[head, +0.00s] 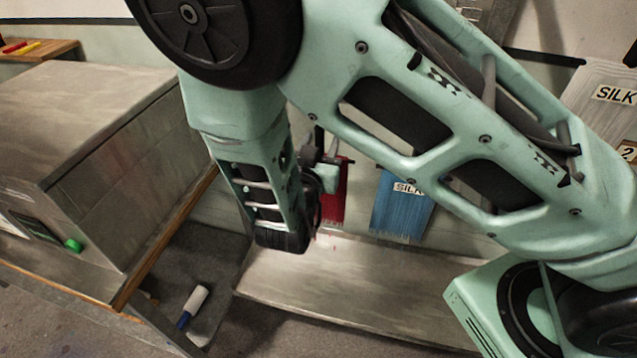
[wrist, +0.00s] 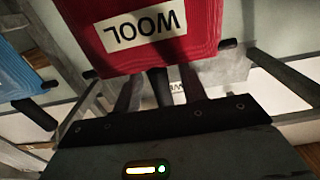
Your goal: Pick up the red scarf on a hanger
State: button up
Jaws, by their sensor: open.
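The red scarf (wrist: 150,55) fills the upper middle of the wrist view. It carries a white label reading WOOL, upside down in this view. Dark hanger ends (wrist: 228,44) stick out on both sides of it. My gripper (wrist: 160,90) is open close to the scarf, with its fingers apart and a dark upright part between them. I cannot tell whether the fingers touch that part. In the head view the red scarf (head: 336,196) shows as a narrow strip, with my arm hiding the rest.
A blue scarf (head: 403,211) labelled SILK hangs right of the red one and shows at the wrist view's left (wrist: 18,75). A metal trough (head: 345,290) lies below. A grey boxy unit (head: 85,140) stands left; a white bottle (head: 194,304) is beneath.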

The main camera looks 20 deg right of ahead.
grip_shut()
jog(key=shift+r, duration=0.15)
